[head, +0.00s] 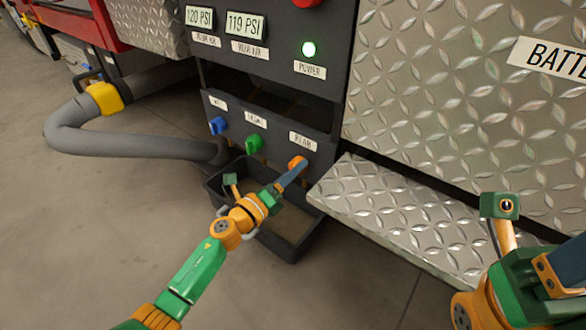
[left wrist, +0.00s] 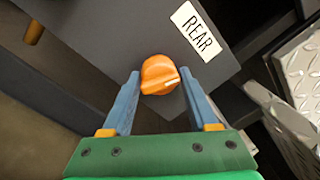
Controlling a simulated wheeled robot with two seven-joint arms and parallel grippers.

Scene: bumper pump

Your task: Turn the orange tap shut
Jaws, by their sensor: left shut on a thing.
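The orange tap (head: 297,161) is on the lower dark panel, under the REAR label (head: 302,141). In the left wrist view the tap (left wrist: 159,74) is a round orange knob with a raised grip and a pale line pointing right. My left gripper (head: 292,174) reaches the tap from below, with its blue fingers on either side of the knob, shut on it. The tips partly hide the knob in the head view.
A green tap (head: 254,144) and a blue tap (head: 217,125) sit left of the orange one. A dark tray (head: 285,250) stands on the floor below. A diamond-plate step (head: 400,215) juts out at right. A grey hose (head: 120,145) bends at left.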

